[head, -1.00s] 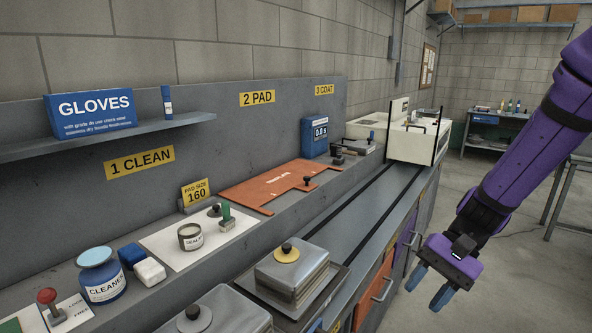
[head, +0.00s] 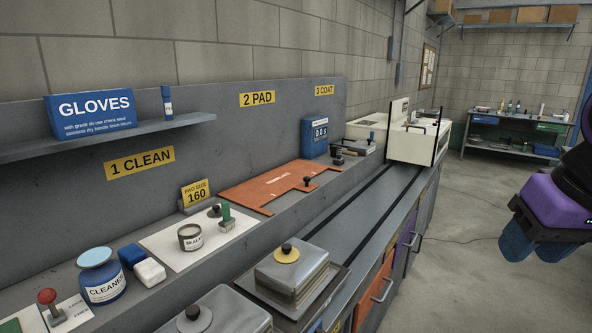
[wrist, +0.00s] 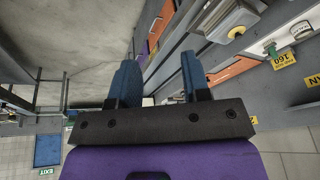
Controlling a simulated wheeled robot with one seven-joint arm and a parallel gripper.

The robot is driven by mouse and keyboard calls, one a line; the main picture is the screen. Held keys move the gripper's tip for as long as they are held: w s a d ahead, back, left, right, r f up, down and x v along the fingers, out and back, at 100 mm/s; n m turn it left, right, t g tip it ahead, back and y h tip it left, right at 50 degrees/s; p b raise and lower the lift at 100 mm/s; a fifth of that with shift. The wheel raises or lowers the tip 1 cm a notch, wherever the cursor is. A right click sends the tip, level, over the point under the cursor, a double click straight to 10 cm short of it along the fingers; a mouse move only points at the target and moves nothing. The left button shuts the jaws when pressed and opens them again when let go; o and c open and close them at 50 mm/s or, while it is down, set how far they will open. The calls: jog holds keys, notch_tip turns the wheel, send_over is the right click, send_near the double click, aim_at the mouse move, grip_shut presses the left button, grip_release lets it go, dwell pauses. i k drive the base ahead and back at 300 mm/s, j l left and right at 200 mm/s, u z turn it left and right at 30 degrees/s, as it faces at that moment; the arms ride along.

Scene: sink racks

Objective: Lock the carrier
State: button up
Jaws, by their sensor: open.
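A red-knobbed lever (head: 47,298) stands on a small white plate (head: 68,314) with lettering, apparently LOCK and FREE, at the lower left of the head view. A steel sink-like box (head: 292,272) with a yellow disc and black knob on top sits on a dark tray (head: 338,283), perhaps the carrier, at the near end of the rail track. My gripper (head: 528,250) is at the right edge of the head view, over the floor and far from the lever. In the wrist view my gripper (wrist: 160,78) has its blue fingers apart with nothing between them.
A second steel box (head: 235,312) is cut off at the bottom edge. A cleaner jar (head: 103,285) and a white block (head: 149,271) stand near the lever. The rail track (head: 370,205) runs clear to a white machine (head: 412,145). Open floor (head: 470,280) lies right of the bench.

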aim_at(46, 297)
jog(key=u, duration=1.75)
jog(key=j, duration=1.35)
jog(key=i, duration=0.1)
